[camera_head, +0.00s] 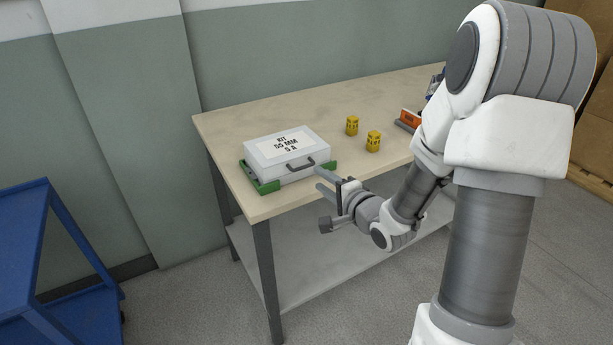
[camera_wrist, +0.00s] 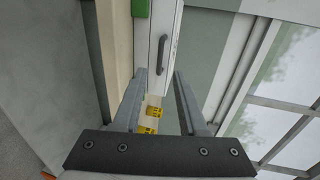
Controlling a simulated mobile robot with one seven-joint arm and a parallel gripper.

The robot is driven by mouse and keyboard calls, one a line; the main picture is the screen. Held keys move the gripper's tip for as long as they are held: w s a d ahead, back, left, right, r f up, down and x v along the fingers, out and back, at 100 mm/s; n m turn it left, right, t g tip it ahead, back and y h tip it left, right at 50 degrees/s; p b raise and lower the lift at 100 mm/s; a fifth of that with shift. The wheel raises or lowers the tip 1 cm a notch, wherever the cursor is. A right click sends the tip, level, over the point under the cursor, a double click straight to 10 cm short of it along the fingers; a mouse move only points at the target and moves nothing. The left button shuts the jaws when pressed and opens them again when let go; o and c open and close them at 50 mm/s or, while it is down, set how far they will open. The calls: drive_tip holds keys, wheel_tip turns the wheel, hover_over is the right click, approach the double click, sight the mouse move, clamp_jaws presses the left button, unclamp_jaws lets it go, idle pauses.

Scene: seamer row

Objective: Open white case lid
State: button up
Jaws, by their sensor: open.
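Two yellow parts (camera_head: 352,125) (camera_head: 373,141) stand on the workbench (camera_head: 230,121) right of the case. An orange item (camera_head: 410,118) is farther right, partly behind my arm. A blue cart (camera_head: 30,240) stands at left. The bench behind the case is clear.

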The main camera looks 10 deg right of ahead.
sight(304, 168)
drive_tip(key=b+x, duration=0.1)
drive_tip(key=x, duration=0.7)
drive_tip(key=shift+c, duration=0.2)
clamp_jaws()
idle(1.1)
